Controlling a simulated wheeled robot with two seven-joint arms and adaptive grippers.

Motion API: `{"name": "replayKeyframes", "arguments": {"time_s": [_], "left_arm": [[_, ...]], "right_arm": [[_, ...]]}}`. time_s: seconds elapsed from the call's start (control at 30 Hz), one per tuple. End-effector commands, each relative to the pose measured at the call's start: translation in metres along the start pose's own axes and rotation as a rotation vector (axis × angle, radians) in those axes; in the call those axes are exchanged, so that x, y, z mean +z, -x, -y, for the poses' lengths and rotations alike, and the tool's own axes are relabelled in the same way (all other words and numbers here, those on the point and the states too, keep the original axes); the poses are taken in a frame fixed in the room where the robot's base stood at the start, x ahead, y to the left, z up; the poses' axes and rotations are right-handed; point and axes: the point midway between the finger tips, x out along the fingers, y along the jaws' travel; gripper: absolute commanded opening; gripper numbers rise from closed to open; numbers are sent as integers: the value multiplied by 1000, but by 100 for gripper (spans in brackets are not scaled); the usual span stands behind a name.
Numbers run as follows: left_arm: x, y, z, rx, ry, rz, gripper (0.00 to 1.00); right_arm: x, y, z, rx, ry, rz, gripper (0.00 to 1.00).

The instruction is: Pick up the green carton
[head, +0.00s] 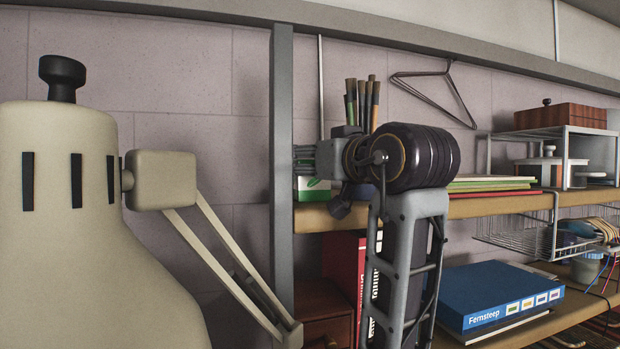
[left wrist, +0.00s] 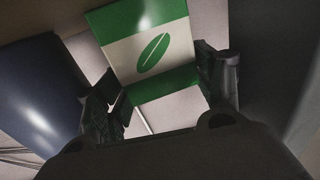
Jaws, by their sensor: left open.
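The green carton (head: 314,188), green and white, stands on the upper wooden shelf beside the grey post. My left gripper and the arm behind it cover much of it in the head view. In the left wrist view the carton (left wrist: 150,45) shows its white band with a green leaf mark. My left gripper (head: 308,160) is open in front of the carton. In the left wrist view its fingers (left wrist: 160,75) are spread, one toward each side of the carton's lower part; contact cannot be told. My right gripper is not in view.
A grey upright post (head: 282,150) stands just left of the carton. Several brushes (head: 362,100) rise behind my wrist. A beige lamp (head: 75,220) fills the left. Flat books (head: 490,183) lie farther right on the shelf. A dark blue surface (left wrist: 40,95) is left of the fingers.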

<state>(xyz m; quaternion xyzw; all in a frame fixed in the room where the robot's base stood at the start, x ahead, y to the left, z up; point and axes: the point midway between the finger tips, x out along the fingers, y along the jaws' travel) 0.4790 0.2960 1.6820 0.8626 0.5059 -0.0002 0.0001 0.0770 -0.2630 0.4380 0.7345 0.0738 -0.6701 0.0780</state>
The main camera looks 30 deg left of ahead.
Motion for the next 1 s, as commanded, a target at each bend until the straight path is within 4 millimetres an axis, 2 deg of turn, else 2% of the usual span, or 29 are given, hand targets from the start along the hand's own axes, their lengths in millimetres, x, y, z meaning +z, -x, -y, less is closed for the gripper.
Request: {"name": "replayKeyframes", "arguments": {"time_s": [0.33,0.37,0.67,1.0], "left_arm": [[1,0,0,0,0,0,68],[1,0,0,0,0,0,67],[1,0,0,1,0,0,29],[0,0,0,1,0,0,29]], "right_arm": [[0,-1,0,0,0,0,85],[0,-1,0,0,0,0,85],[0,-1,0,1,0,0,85],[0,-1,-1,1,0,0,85]]}}
